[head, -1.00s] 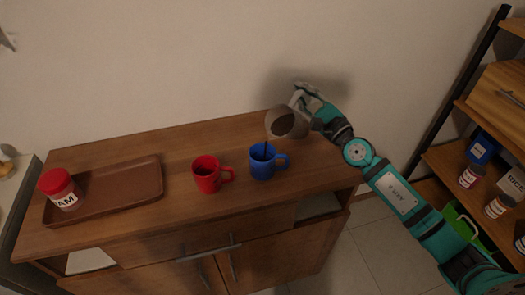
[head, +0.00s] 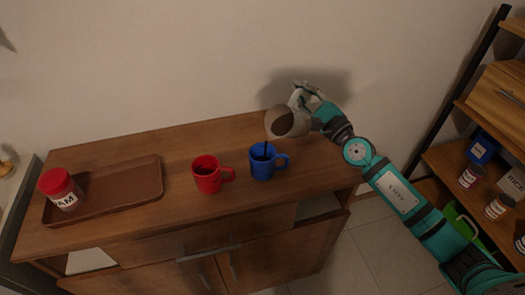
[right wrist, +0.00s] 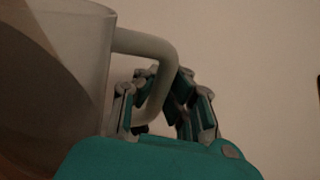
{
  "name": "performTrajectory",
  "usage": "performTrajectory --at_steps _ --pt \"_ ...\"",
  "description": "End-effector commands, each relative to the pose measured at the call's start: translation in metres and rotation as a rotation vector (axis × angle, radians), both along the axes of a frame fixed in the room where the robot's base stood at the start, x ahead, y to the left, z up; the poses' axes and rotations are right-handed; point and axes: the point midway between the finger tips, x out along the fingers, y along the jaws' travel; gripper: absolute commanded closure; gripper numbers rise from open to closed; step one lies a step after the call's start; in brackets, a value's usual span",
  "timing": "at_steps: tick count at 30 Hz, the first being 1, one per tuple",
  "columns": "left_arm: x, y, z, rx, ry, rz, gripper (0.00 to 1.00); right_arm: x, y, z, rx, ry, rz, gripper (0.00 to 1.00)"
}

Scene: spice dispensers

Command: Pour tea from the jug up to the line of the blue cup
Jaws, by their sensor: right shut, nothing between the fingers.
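The jug (head: 287,122) is held up, tilted toward the blue cup, with dark tea inside. The blue cup (head: 262,168) stands upright on the cabinet top, below and left of the jug. A thin dark streak of tea shows between the jug's lip and the cup's mouth. The cup's line and exact level cannot be made out. My right gripper (head: 305,95) is at the jug's handle. In the right wrist view, the jug (right wrist: 60,70) and its handle (right wrist: 160,50) show beside my right gripper (right wrist: 165,105); its fingers are shut at the handle's loop. My left gripper is out of view.
A red mug (head: 207,175) stands left of the blue cup. A brown tray (head: 125,190) with a red-lidded jar (head: 62,190) lies at the left of the cabinet top (head: 180,150). A shelf (head: 460,160) with jars stands at the right.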

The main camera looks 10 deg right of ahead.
Motion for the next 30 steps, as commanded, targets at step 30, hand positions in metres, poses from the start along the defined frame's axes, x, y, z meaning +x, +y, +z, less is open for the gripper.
performTrajectory --at_steps 30 --pt "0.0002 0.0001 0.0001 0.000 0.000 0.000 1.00 -0.0021 0.0033 0.0088 -0.043 -0.033 -0.001 1.00"
